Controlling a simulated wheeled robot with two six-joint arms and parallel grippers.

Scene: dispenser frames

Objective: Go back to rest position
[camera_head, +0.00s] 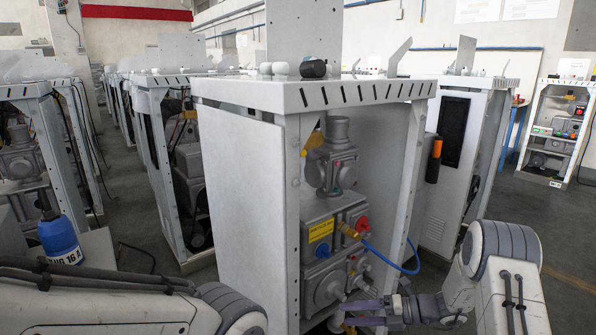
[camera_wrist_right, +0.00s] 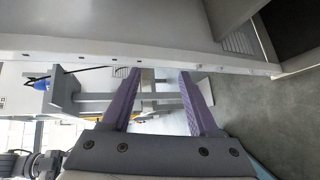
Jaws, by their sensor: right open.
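My right gripper (camera_head: 360,312) is at the lower middle of the head view, in front of the lower part of the open dispenser frame (camera_head: 245,190). Its fingers point left, near the grey pump unit (camera_head: 318,225) inside. In the right wrist view the two purple fingers of the gripper (camera_wrist_right: 160,76) are spread apart with nothing between them. A pale frame beam (camera_wrist_right: 100,52) crosses beyond the fingertips; I cannot tell if they touch it. Part of my left arm (camera_head: 100,305) crosses the lower left of the head view; its gripper is not in view.
A blue container (camera_head: 60,238) with a black spout is at the left. A blue hose (camera_head: 395,266) loops out of the frame's right side, near my right arm. More dispenser frames stand left and behind. Open floor (camera_head: 530,220) lies at the right.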

